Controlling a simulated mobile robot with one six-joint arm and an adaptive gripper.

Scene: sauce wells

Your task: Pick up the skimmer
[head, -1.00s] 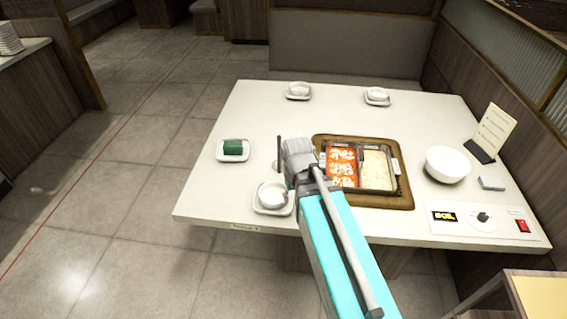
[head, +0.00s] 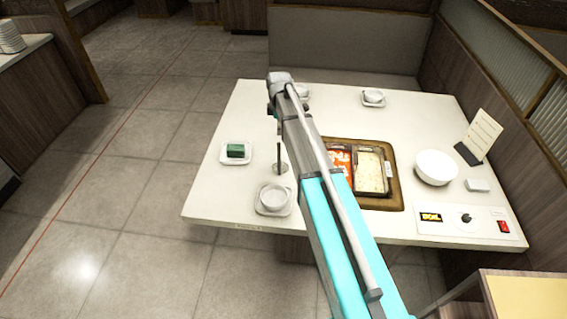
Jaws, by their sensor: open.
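A thin upright rod (head: 280,152) stands on the table at the left of the pot, with a small round foot. It may be the skimmer or its holder, but it is too small to tell. My arm reaches across the table from the bottom of the head view, and its far joint is above the table's back left part. My gripper cannot be made out; it seems hidden behind the arm. The pot (head: 388,176) has a red broth side and a pale broth side, and my arm covers part of the red side.
On the white table (head: 225,195) are a dish with a green block (head: 236,151), a bowl on a saucer (head: 273,199), a far bowl (head: 373,97), a large white bowl (head: 436,167), a menu stand (head: 480,138) and a control panel (head: 468,218). The front left corner is clear.

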